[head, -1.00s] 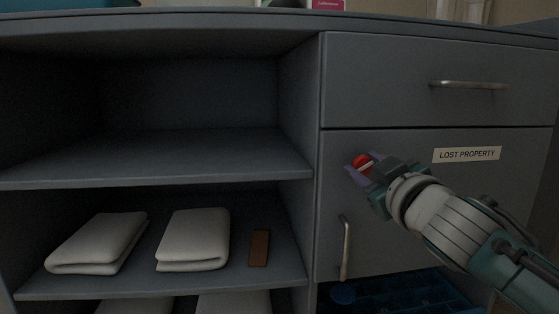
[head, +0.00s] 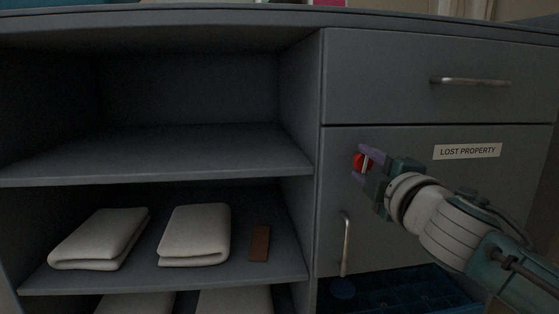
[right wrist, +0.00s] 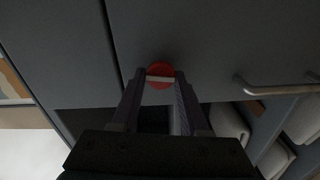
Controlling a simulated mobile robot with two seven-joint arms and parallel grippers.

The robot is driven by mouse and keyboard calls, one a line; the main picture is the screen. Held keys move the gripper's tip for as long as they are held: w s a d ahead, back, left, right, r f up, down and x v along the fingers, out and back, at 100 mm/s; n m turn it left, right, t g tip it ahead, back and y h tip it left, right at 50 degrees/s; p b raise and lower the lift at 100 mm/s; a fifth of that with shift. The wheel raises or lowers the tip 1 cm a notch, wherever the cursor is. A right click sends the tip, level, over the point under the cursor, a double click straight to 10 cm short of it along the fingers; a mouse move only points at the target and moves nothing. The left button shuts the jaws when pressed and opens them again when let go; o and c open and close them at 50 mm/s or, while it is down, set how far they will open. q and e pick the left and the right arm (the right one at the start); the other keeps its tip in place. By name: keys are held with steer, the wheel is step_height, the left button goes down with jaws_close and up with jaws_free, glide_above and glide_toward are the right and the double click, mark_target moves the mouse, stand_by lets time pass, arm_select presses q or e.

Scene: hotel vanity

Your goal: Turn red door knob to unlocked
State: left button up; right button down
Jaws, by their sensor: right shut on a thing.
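The red door knob (head: 359,161) is a small round red disc with a pale bar across it, on the grey cabinet door (head: 400,255) below the top drawer. In the head view the bar stands close to upright. My right gripper (head: 366,166) is shut on the knob, with one purple finger above and one below. In the right wrist view the red knob (right wrist: 159,68) sits between the fingertips of my right gripper (right wrist: 158,85), and its pale bar runs across the picture. The fingers partly hide the knob. My left gripper is not in view.
A metal door handle (head: 346,243) hangs just below the knob. A drawer handle (head: 475,82) and a "LOST PROPERTY" label (head: 467,151) are nearby. Open shelves at left hold folded white towels (head: 194,235) and a brown block (head: 259,243). A blue crate (head: 405,291) shows below the door.

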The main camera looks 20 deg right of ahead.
steer(key=shift+n, duration=0.8)
steer(key=shift+c, duration=2.2)
jaws_free()
steer(key=p+v, duration=0.2)
steer(key=v, duration=0.8)
